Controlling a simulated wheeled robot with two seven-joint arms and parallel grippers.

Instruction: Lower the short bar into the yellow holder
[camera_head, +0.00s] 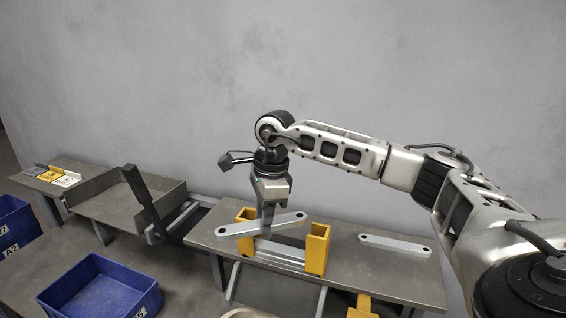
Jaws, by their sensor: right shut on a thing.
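My right gripper (264,219) points down and is shut on the short bar (287,220), a flat light-grey bar with rounded ends and a hole near each end. It grips the bar near its middle. The bar is held slanted across the picture, its right end higher, over the yellow holder. The yellow holder (317,250) has two yellow uprights on the table; the left upright (246,214) is partly hidden by the gripper and bar. Light metal pieces (280,254) lie between the uprights. I cannot tell whether the bar touches the holder. My left gripper is out of view.
Another grey bar (394,244) lies on the table (400,273) right of the holder. A blue bin (100,292) stands at front left, another (14,222) at the left edge. A grey tray (105,206) and a dark upright bracket (141,200) stand left of the table.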

